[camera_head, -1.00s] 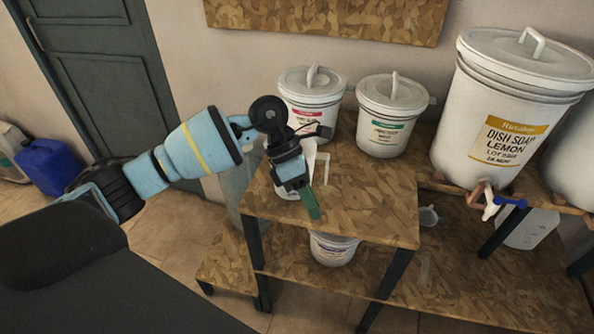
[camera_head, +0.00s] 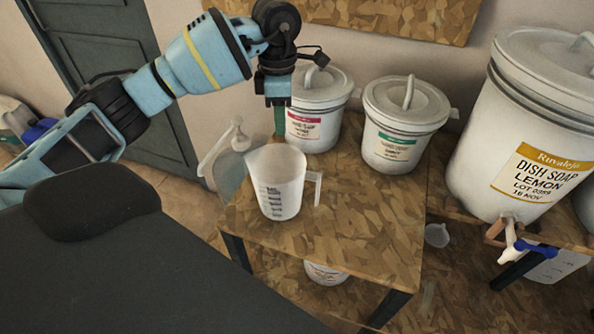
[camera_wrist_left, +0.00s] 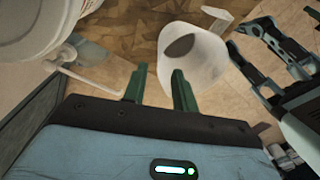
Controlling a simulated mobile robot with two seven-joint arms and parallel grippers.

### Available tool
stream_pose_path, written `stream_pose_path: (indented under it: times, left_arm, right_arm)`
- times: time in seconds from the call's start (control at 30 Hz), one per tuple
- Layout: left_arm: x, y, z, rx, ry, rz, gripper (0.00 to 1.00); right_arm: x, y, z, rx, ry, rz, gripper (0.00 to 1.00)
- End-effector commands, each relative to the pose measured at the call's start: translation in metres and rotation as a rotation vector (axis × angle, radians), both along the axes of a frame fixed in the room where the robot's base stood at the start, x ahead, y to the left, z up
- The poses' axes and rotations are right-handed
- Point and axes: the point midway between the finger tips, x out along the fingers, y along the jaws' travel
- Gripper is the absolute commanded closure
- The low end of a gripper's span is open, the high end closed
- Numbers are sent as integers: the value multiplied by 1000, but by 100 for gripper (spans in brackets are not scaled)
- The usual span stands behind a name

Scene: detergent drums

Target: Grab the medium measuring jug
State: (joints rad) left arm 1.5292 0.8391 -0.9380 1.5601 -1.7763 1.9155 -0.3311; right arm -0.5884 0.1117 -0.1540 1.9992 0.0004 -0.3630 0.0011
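A translucent white measuring jug (camera_head: 272,196) with dark scale marks stands upright on the wood-patterned table, its handle to the right in the head view. It also shows in the left wrist view (camera_wrist_left: 206,68), just beyond the right-hand finger. My left gripper (camera_head: 280,121) is above and behind the jug's rim in the head view, with its green fingers pointing down. In the left wrist view my left gripper (camera_wrist_left: 159,84) has its fingers apart with nothing between them. I cannot tell whether a finger touches the jug.
White lidded tubs with a pink label (camera_head: 322,100) and a green label (camera_head: 402,125) stand close behind on the table (camera_head: 345,245). A large dish soap drum (camera_head: 530,130) stands right. A small clear cup (camera_head: 437,235) is lower down. The table's front right is clear.

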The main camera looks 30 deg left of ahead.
Motion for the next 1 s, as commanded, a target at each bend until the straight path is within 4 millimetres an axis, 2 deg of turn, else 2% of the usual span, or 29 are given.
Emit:
stream_pose_path:
  times: [0.27,0.43,0.67,1.0]
  left_arm:
    - [0,0,-3,-1,2,0,72]
    - [-2,-1,-20,-1,3,0,72]
    - [-2,-2,-28,-1,2,0,72]
    - [-7,-3,-69,-1,2,-1,72]
  right_arm:
    - [-7,0,-2,-1,14,1,64]
    - [-16,-1,-5,-2,32,1,64]
    - [-13,0,-4,-2,26,1,64]
    - [-1,0,7,-1,-4,0,64]
